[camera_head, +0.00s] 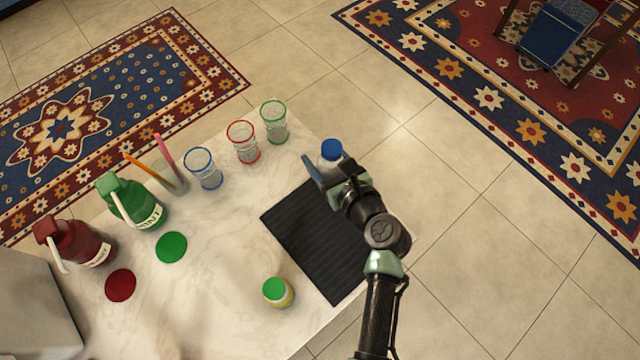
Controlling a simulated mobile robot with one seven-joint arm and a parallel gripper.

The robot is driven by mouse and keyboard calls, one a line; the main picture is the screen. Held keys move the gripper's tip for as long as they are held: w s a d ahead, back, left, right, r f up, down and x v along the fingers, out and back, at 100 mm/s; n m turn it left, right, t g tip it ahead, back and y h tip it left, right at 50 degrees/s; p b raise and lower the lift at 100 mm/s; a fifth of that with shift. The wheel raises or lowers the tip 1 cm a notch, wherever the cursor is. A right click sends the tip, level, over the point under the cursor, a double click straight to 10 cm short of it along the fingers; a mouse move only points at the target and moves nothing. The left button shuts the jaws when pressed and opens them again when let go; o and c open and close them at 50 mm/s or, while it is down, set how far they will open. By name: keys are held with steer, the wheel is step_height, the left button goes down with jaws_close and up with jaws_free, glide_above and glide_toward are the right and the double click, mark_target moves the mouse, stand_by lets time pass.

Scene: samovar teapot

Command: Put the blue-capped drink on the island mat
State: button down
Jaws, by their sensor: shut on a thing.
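The blue-capped drink (331,150) shows mostly as its round blue cap, with a little of its pale body below. My gripper (327,172) is shut on the drink at the upper right edge of the mat, and my gripper and arm hide most of its body. The dark ribbed mat (310,245) lies on the pale marble island top. I cannot tell whether the drink touches the mat or is held above it.
A green-capped drink (278,292) stands left of the mat's lower part. Three rimmed glasses, blue (203,168), red (243,141) and green (273,121), stand along the back edge. Green (136,204) and red (75,243) bottles stand left. The mat's left half is bare.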

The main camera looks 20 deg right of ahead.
step_height(320, 180, down, 4)
steer(key=shift+s+d+f+b, duration=0.1)
steer(key=shift+s+d+b, duration=0.05)
steer(key=shift+b, duration=0.25)
steer(key=shift+f+b, duration=0.55)
steer(key=shift+f, duration=1.3)
steer(key=shift+f, duration=0.1)
steer(key=shift+c, duration=0.3)
jaws_free()
steer(key=shift+r, duration=0.2)
steer(key=v, duration=1.2)
